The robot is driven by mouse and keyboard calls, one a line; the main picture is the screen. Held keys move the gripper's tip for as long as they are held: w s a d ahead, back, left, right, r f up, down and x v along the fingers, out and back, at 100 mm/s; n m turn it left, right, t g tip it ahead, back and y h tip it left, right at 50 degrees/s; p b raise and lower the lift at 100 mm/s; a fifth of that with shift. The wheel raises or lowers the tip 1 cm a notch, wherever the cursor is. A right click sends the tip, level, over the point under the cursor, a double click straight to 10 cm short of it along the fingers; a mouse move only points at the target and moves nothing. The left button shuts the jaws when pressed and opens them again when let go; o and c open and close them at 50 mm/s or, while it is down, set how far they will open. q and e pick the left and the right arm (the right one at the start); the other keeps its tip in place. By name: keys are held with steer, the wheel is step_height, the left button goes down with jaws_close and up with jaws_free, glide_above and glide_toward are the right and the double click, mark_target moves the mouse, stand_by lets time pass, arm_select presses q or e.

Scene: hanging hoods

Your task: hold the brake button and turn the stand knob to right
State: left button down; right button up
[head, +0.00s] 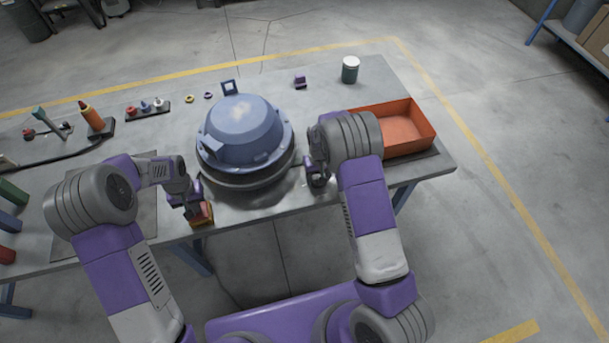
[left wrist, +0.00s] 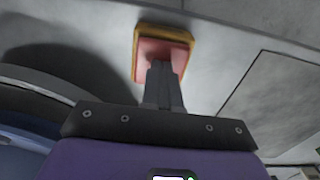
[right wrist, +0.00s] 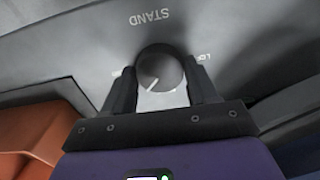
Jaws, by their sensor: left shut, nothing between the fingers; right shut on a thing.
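The brake button (left wrist: 144,66) is red in a yellow housing. In the head view the button (head: 202,215) is at the table's front edge. My left gripper (left wrist: 164,68) is shut and empty, its fingertips against or just over the button's red face; the exact contact and press depth cannot be told. The stand knob (right wrist: 161,68) is a round grey dial with a white pointer line, under upside-down STAND lettering. My right gripper (right wrist: 157,80) is shut on the knob, one finger on each side. The right arm (head: 350,135) largely hides this spot in the head view.
A blue domed hood (head: 242,128) sits on a dark round stand (head: 250,182) between my grippers. An orange tray (head: 408,112) lies right of my right arm. Bottles and tools are at the left.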

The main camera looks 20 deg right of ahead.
arm_select(q)
steer(key=shift+s+f, duration=0.25)
arm_select(e)
steer(key=m, duration=0.4)
steer(key=shift+m, duration=2.2)
steer(key=shift+d, duration=0.1)
steer(key=o, duration=1.1)
steer(key=shift+r, duration=0.1)
step_height(320, 180, up, 12)
steer(key=shift+f, duration=0.1)
